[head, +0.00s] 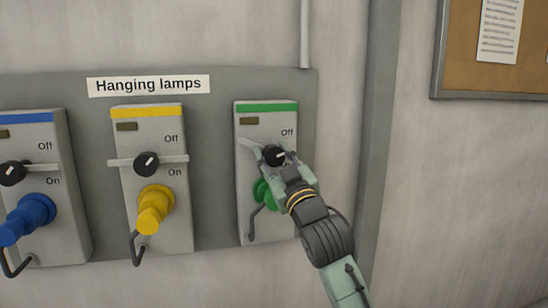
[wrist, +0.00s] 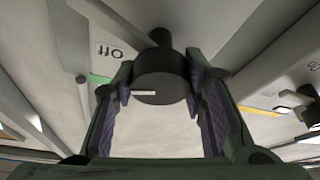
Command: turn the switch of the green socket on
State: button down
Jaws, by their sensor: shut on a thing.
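The green socket (head: 265,117) is the grey box with a green stripe, rightmost on the panel. Its black switch knob (head: 273,154) sits below the "Off" label, and the knob also shows in the wrist view (wrist: 160,77). My gripper (head: 284,163) is at the knob, with its fingers on either side of it. In the wrist view, my gripper (wrist: 160,95) is shut on the knob, and the knob's white mark points to the left side. The green plug (head: 263,193) below is partly hidden by my gripper, as is the area where the other sockets have "On".
A yellow socket (head: 147,113) with a yellow plug (head: 154,208) stands left of the green one, and a blue socket (head: 25,119) farther left. A grey post (head: 372,150) and a cork board (head: 462,60) are at right. Bare wall (head: 460,200) lies beyond the post.

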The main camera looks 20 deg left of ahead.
jog(key=m+t+h+p, duration=0.1)
jog(key=m, duration=0.1)
jog(key=m+t+h, duration=0.1)
jog(key=m, duration=0.2)
jog(key=shift+a+r+m+p, duration=0.1)
jog(key=shift+a+m+p, duration=0.05)
jog(key=shift+m+p, duration=0.2)
jog(key=m+h+p, duration=0.1)
jog(key=m, duration=0.1)
jog(key=m+t+h+p, duration=0.1)
jog(key=m, duration=0.2)
jog(key=shift+h+p, duration=0.3)
jog(key=shift+h, duration=0.1)
jog(key=m+h+p, duration=0.1)
jog(key=m, duration=0.3)
jog(key=m+h+p, duration=0.2)
jog(key=m, duration=0.2)
jog(key=shift+t, duration=0.4)
jog(key=shift+d+h, duration=0.2)
jog(key=shift+h, duration=0.2)
jog(key=c, duration=1)
grip_release()
jog(key=shift+o, duration=0.2)
jog(key=v, duration=0.7)
jog(key=shift+s, duration=0.25)
